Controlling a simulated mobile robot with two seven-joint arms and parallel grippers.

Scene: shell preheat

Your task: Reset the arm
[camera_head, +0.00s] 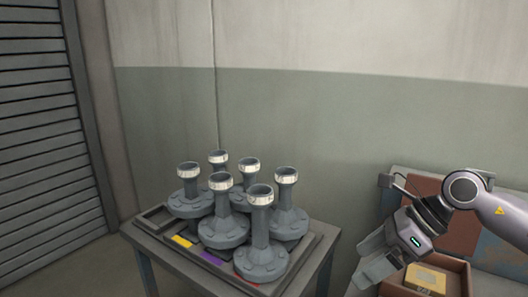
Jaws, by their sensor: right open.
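My right arm comes in from the right edge and bends down at a round joint. My right gripper (369,272) hangs at the lower right, pointing down and left. It is open, and I see nothing between its fingers. It is to the right of a small table and beside an open box. My left gripper is not in view.
Several grey flanged shells (262,228) stand upright in a dark tray (312,243) on the small table (170,262). A brown box (455,276) with a yellow block (426,278) is at lower right. A wall is behind; a slatted shutter (40,130) is left.

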